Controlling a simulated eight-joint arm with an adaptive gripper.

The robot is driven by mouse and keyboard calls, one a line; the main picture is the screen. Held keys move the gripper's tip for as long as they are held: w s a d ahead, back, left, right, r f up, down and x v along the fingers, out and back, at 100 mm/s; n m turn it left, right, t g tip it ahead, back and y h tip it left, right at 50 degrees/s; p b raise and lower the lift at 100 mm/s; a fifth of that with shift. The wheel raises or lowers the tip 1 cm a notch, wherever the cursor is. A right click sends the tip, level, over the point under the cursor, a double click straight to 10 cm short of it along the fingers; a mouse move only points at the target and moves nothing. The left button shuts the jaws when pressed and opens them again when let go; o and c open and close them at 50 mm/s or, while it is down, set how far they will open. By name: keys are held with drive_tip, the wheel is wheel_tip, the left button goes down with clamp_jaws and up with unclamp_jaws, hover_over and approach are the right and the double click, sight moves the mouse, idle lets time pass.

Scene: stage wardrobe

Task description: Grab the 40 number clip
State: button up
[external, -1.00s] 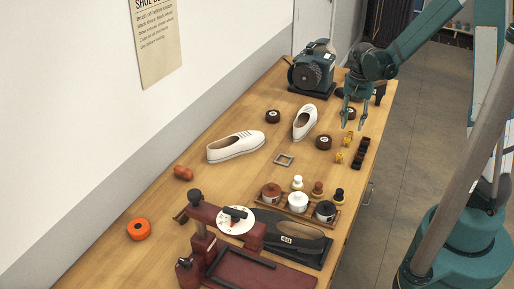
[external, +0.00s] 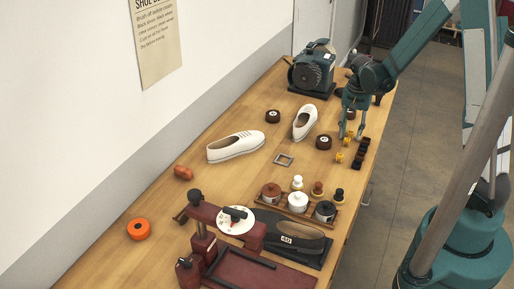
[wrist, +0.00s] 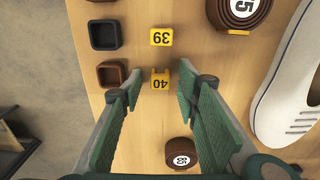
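The yellow clip marked 40 (wrist: 160,79) lies on the wooden table, between my gripper's fingertips in the wrist view. My gripper (wrist: 159,84) is open, with one green finger on each side of the clip and gaps between. In the external view my gripper (external: 353,136) points down low over the table's right side, by a small yellow piece (external: 346,141). A second yellow clip, marked 39 (wrist: 161,37), lies just beyond the 40 clip in the wrist view.
A row of small dark square holders (wrist: 104,35) stands left of the clips in the wrist view, near the table edge. Rolled brown belts (wrist: 179,153) and a white shoe (wrist: 291,92) lie close by. A motor-like machine (external: 312,68) stands at the back.

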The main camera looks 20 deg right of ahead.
idle(0.4)
drive_tip(key=c, duration=0.7)
drive_tip(key=shift+r, duration=0.2)
drive_tip(key=shift+r+p, duration=0.55)
drive_tip(key=shift+r, duration=4.25)
